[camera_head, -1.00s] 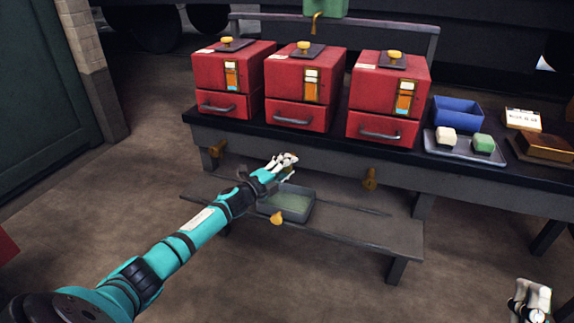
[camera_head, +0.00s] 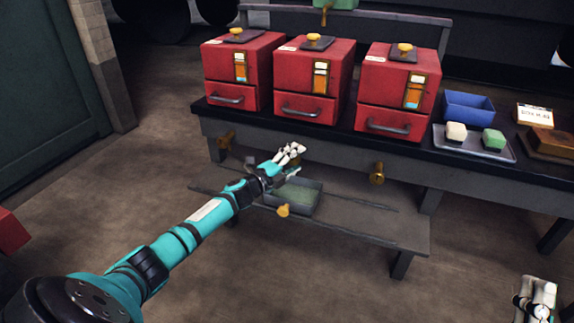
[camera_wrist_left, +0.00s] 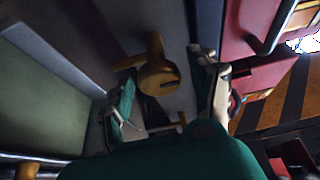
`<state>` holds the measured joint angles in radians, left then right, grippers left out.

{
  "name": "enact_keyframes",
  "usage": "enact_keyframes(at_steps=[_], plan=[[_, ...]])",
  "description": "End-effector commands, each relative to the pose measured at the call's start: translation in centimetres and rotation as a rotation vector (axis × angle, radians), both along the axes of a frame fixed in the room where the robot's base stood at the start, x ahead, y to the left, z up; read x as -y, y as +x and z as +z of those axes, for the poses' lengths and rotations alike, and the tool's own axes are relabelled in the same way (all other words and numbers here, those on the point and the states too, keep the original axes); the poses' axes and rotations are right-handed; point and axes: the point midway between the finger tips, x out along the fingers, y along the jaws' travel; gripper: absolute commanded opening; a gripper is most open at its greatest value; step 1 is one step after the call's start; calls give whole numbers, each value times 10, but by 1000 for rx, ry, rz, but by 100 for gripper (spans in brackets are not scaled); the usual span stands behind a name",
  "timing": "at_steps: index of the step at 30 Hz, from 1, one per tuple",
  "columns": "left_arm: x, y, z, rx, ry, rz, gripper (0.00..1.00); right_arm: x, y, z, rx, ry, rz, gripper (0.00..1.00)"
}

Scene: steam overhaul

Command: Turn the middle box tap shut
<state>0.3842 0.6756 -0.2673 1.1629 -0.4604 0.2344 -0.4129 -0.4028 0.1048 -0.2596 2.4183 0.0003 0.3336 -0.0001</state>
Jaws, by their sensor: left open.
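Three red boxes stand on the bench; the middle box (camera_head: 312,80) has a yellow knob on top and a gauge on its front. My left gripper (camera_head: 289,154) is below the middle box at the bench's front edge and mostly hides the tap there. In the left wrist view a brass tap (camera_wrist_left: 157,76) with an upright handle sits between the spread fingers of my left gripper (camera_wrist_left: 168,98). The gripper is open; I cannot tell whether a finger touches the tap. My right gripper (camera_head: 535,300) is at the bottom right corner, its fingers unclear.
Brass taps show under the left box (camera_head: 226,139) and the right box (camera_head: 377,173). A grey tray (camera_head: 305,199) sits on the low shelf (camera_head: 370,236), with a yellow knob-like piece (camera_head: 283,210) at its front. A blue bin (camera_head: 468,107) stands on the right.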

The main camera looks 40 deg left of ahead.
Motion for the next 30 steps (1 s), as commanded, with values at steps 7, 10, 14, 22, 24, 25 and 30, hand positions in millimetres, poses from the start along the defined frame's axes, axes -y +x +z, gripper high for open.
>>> enact_keyframes(at_steps=[7,10,14,22,24,25,30], plan=[[-5,-34,-3,-5,2,0,61,0,0,0,0,-1,-1,62],[-8,-54,-2,-5,2,-1,61,0,0,0,0,-1,-1,62],[-12,-78,-2,-6,1,-1,61,0,0,0,0,-1,-1,62],[-17,-111,-1,-3,0,-1,61,0,0,0,0,-1,-1,62],[-18,-114,-1,-3,0,-1,61,0,0,0,0,-1,-1,62],[-18,-115,-1,-3,1,-1,61,0,0,0,0,-1,-1,62],[-18,-117,0,-2,1,-1,61,0,0,0,0,-1,-1,62]])
